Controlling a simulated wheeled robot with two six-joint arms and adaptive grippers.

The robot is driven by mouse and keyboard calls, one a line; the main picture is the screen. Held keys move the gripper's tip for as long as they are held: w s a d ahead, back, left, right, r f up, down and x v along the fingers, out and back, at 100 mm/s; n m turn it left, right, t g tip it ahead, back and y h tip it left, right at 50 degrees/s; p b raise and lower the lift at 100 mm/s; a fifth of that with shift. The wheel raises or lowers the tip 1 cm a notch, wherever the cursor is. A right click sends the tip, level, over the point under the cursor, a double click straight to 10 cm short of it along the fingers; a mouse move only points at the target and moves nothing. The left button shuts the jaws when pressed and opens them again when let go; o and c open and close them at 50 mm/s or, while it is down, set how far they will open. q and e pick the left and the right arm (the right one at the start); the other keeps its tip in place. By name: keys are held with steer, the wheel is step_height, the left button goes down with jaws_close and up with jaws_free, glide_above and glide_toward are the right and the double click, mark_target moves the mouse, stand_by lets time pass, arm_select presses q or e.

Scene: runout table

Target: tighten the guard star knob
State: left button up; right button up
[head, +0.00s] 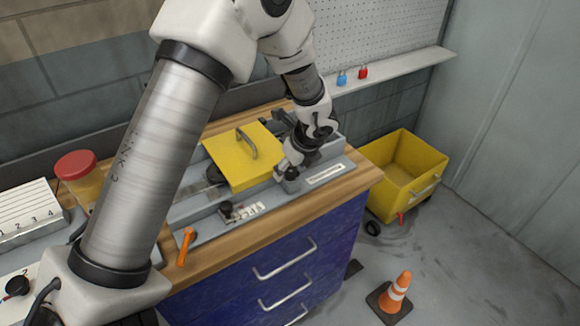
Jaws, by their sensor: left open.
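The yellow guard (238,162), with a grey handle on top, lies over the grey runout bench (190,240) on the wooden table. My left gripper (288,172) points down at the guard's right side, its fingers close to a small dark part on the bench. The gripper is open. I cannot make out the guard star knob for certain; the gripper covers that spot, and I cannot tell whether the fingers touch it. My right gripper is out of view.
An orange-handled tool (186,246) lies at the bench's front left. A red-lidded jar (76,166) and a numbered white block (28,212) are at left. A yellow bin (398,165) and an orange cone (396,294) stand on the floor at right.

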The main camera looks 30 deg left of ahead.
mark_target(294, 171)
arm_select(q)
steer(key=w+f, duration=0.2)
steer(key=shift+a+f, duration=0.2)
steer(key=shift+f, duration=0.15)
steer(key=shift+w+f, duration=0.1)
steer(key=shift+w, duration=0.15)
steer(key=shift+s, duration=0.15)
steer(key=shift+s+r, duration=0.3)
steer(key=shift+r, duration=0.05)
steer(key=c, duration=0.4)
steer(key=shift+s, duration=0.15)
steer(key=c, duration=0.6)
steer(key=shift+c, duration=0.7)
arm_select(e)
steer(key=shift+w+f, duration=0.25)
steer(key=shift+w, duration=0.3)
